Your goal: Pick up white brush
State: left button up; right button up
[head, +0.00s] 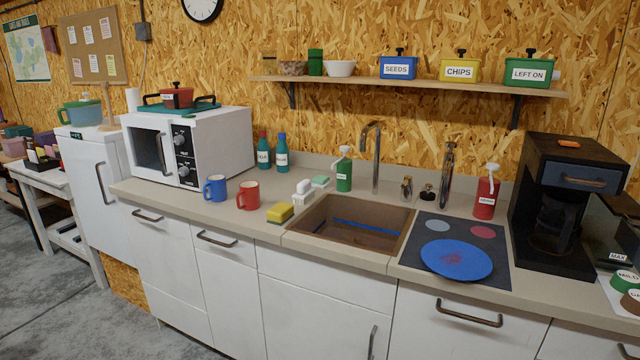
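A small white object (303,188), which looks like the white brush, sits on the countertop (160,190) in the head view. It is behind the yellow and green sponge (280,212) and at the back left of the sink. Its exact shape is too small to make out. A pale green and white piece (320,181) lies just behind it to the right. Neither of my grippers is in view.
The brown sink (350,238) is right of the sponge. Blue (215,188) and red (247,196) mugs stand to the left, and a green pump bottle (343,172) stands behind. A blue plate (457,260) lies on the dark mat right of the sink.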

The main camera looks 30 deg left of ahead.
aim_at(305, 193)
jog(key=i+j+z, duration=0.15)
jog(key=j, duration=0.3)
jog(key=i+j+z, duration=0.15)
jog(key=j, duration=0.35)
jog(key=i+j+z, duration=0.15)
jog(key=j, duration=0.35)
jog(key=j+z, duration=0.15)
jog(key=j, duration=0.35)
jog(key=i, duration=0.05)
